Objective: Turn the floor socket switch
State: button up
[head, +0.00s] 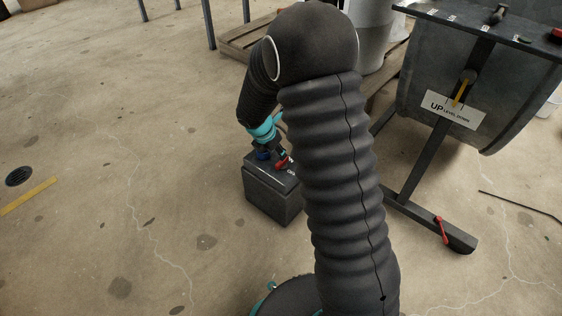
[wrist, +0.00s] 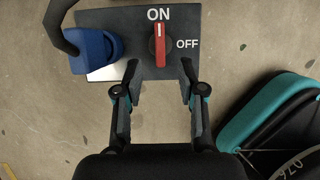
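The floor socket is a dark grey box (head: 270,203) on the concrete, partly behind my arm in the head view. In the wrist view its top plate (wrist: 185,18) carries a red switch knob (wrist: 159,46). The knob's white line points up at "ON"; "OFF" is printed to its right. My gripper (wrist: 160,72) is open, with its two fingertips apart over the plate's near edge, left and right of the knob's lower end. No contact with the knob shows. In the head view my gripper (head: 270,150) is over the box, mostly hidden by my arm.
A blue plug (wrist: 94,50) with a dark cable sits on the plate left of the knob. A pallet (head: 245,42) lies behind. The left floor is clear.

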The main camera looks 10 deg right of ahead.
aim_at(282, 163)
jog(key=b+x, duration=0.1)
jog(key=x, duration=0.6)
jog(key=shift+c, duration=0.2)
grip_shut()
